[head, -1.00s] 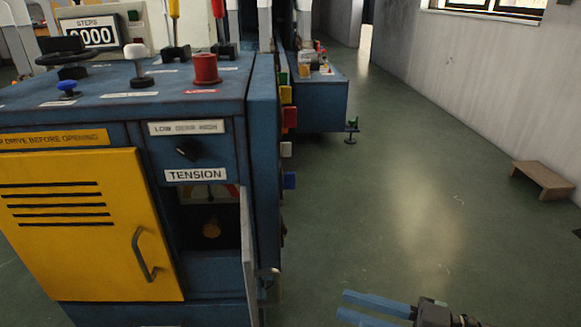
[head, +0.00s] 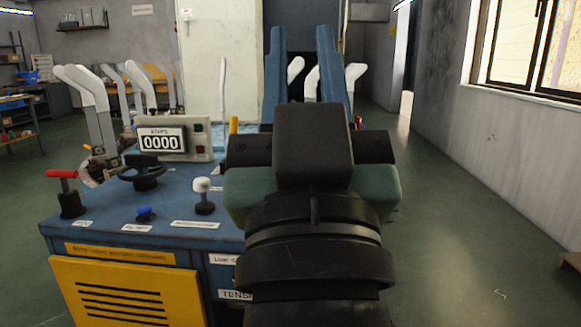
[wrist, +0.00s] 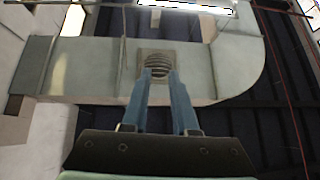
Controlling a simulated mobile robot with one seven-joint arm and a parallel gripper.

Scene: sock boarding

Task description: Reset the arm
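My gripper (head: 302,36) stands large in the middle of the head view, pointing up and away. Its two blue fingers are apart with nothing between them, so it is open and empty. In the wrist view the fingers (wrist: 160,76) point toward the ceiling, with a gap between them and no object held. My wrist hides the right part of the blue machine (head: 180,238) behind it.
The machine carries a counter reading 0000 (head: 161,142), a black handwheel (head: 142,174), a red-handled lever (head: 68,192) and a yellow door (head: 125,300). White sock forms (head: 95,100) rise behind it. Open floor (head: 450,230) lies to the right. The wrist view shows ceiling ductwork (wrist: 90,68).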

